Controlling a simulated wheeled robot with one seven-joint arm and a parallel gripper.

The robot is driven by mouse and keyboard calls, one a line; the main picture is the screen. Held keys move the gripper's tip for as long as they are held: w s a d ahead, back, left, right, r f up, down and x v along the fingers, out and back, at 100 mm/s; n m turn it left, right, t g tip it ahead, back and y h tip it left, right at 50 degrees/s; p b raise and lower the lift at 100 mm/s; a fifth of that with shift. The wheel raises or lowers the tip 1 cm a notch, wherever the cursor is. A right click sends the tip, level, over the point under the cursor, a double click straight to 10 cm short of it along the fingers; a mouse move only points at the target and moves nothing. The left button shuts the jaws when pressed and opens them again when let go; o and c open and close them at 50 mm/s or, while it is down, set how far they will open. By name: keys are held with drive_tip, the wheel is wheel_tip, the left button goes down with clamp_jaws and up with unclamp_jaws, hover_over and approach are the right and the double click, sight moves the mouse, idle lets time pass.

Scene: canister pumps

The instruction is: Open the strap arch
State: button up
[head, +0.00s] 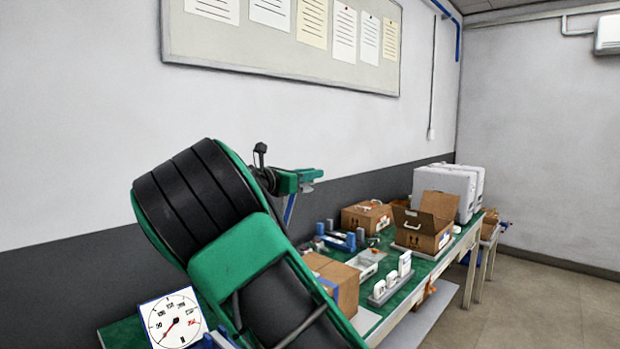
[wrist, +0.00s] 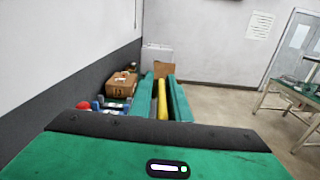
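My gripper (head: 306,180) is small and partly side-on in the head view, raised above the far part of the bench behind my large green and black arm. In the wrist view its two green fingers (wrist: 162,100) stand apart, with a yellow bar (wrist: 162,98) showing between them. I cannot tell whether they grip this bar or it lies beyond. A slanted blue strip (head: 290,208) shows just below the gripper in the head view, mostly hidden by my arm. I cannot make out clearly which part is the strap arch.
The green bench (head: 408,291) runs along the wall. It carries cardboard boxes (head: 368,217), an open carton (head: 424,230), white cases (head: 447,192), a blue fixture (head: 340,241) and small white canisters (head: 404,264). A dial scale (head: 172,320) stands near left. The floor at right is clear.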

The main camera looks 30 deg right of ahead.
drive_tip(key=v, duration=0.9)
drive_tip(key=shift+a, duration=0.45)
drive_tip(key=shift+f, duration=0.15)
drive_tip(key=s+d+f+m+g+y, duration=0.2)
drive_tip(key=s+d+f+m+y, duration=0.4)
drive_tip(key=f, duration=0.4)
drive_tip(key=s+d+f+m+g+y, duration=0.25)
drive_tip(key=s+d+f+m, duration=0.25)
drive_tip(key=s+d+f, duration=0.5)
drive_tip(key=s+a+f+m+y, duration=0.2)
drive_tip(key=s+a+m, duration=0.3)
drive_tip(key=s, duration=0.4)
drive_tip(key=s+a+f+m+y, duration=0.3)
drive_tip(key=s+a+m+y, duration=0.1)
drive_tip(key=s, duration=0.5)
drive_tip(key=s+a+f+m+y, duration=0.3)
drive_tip(key=s+a+m, duration=0.3)
drive_tip(key=s, duration=0.2)
drive_tip(key=shift+s+f+m, duration=0.25)
drive_tip(key=shift+s+m, duration=0.15)
